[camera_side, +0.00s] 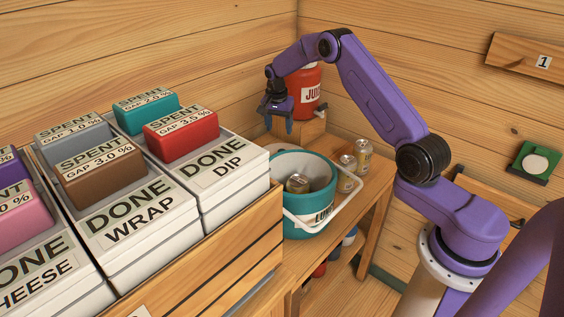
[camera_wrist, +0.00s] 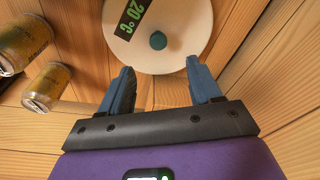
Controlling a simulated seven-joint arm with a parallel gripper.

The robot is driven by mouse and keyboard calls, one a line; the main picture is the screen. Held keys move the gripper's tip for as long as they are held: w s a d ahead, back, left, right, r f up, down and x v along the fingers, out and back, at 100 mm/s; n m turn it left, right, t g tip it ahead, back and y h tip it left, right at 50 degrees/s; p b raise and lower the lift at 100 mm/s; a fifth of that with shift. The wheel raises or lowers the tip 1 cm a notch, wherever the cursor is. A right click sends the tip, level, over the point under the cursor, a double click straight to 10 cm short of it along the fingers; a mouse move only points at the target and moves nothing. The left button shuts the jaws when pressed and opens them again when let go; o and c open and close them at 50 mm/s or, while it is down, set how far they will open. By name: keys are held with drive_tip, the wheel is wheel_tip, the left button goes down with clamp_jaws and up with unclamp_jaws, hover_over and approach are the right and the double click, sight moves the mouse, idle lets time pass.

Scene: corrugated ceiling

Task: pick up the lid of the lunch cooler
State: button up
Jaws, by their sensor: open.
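The lid is a round cream disc (camera_wrist: 185,25) with a small teal knob (camera_wrist: 158,40) and a green "20 °C" strip, in the wrist view at the top, cut off by the frame edge. I cannot make it out clearly in the side view. My gripper (camera_side: 279,126) is open and empty, pointing down above the bench behind the cooler. In the wrist view its blue fingertips (camera_wrist: 160,68) are apart, with the knob beyond the gap between them. The teal lunch cooler (camera_side: 327,190) stands open on the bench, with a can (camera_side: 297,184) inside and its white handle tilted over the front.
A red jug (camera_side: 309,82) with a tap stands on a wooden block behind my gripper. Two gold cans (camera_side: 356,160) stand right of the cooler; cans also show in the wrist view (camera_wrist: 45,88). A wooden crate (camera_side: 258,222) of labelled white tubs is at left.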

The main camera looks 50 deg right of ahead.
drive_tip(key=f, duration=0.5)
drive_tip(key=shift+w+d+f, duration=0.15)
drive_tip(key=shift+d+f, duration=0.05)
drive_tip(key=shift+d, duration=0.15)
drive_tip(key=shift+d+f, duration=0.2)
drive_tip(key=shift+f, duration=0.65)
drive_tip(key=shift+d+f, duration=0.15)
drive_tip(key=shift+f, duration=0.7)
drive_tip(key=shift+d+f, duration=0.2)
drive_tip(key=shift+f, duration=0.65)
clamp_jaws()
